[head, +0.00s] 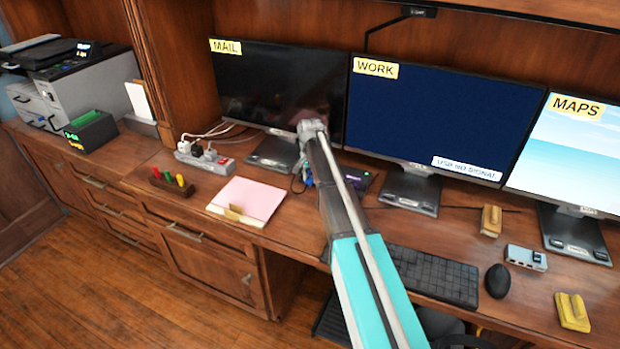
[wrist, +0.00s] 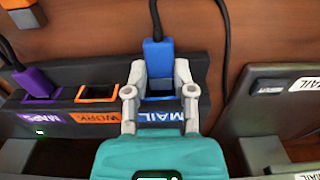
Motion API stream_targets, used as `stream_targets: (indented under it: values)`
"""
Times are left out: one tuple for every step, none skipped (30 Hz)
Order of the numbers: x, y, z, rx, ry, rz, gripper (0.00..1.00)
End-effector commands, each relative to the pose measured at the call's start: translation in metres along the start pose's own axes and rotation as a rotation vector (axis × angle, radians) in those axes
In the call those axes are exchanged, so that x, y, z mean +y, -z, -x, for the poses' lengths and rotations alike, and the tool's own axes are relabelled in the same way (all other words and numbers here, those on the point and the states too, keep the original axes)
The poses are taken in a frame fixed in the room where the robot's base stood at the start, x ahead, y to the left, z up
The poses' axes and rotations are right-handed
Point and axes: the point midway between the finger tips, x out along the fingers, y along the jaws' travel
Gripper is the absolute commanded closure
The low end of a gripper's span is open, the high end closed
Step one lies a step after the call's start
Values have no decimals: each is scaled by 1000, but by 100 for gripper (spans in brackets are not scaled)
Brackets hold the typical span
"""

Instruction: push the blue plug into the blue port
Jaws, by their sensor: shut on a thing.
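The blue plug (wrist: 158,56) is upright between the fingertips of my gripper (wrist: 159,72) in the wrist view, with its dark cable running up. My gripper is shut on it. The blue port (wrist: 160,98) is the blue-rimmed opening directly below the plug, above the MAIL label on the black dock (wrist: 112,72). The plug's lower end is at the opening's back edge; I cannot tell whether it is inside. In the head view my arm hides the plug and port, and my gripper is not clearly seen.
A purple plug (wrist: 38,82) stands at the MAPS port, left of the empty orange WORK port (wrist: 97,92). An orange plug (wrist: 18,5) is at the upper left. The MAIL monitor (head: 280,88) is dark; its stand is beside the dock. A power strip (head: 205,158) lies left.

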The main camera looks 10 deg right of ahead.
Motion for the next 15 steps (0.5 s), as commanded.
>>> stream_targets:
  values:
    - [0, 1, 0, 0, 0, 0, 100]
    - [0, 2, 0, 0, 0, 0, 100]
    - [0, 3, 0, 0, 0, 0, 100]
    - [0, 3, 0, 0, 0, 0, 100]
    - [0, 4, 0, 0, 0, 0, 100]
    - [0, 4, 0, 0, 0, 0, 100]
    - [0, 5, 0, 0, 0, 0, 100]
    - [0, 5, 0, 0, 0, 0, 100]
    - [0, 6, 0, 0, 0, 0, 100]
    - [0, 7, 0, 0, 0, 0, 100]
    - [0, 7, 0, 0, 0, 0, 100]
    - [0, 8, 0, 0, 0, 0, 100]
    - [0, 8, 0, 0, 0, 0, 100]
    - [0, 9, 0, 0, 0, 0, 100]
    - [0, 10, 0, 0, 0, 0, 100]
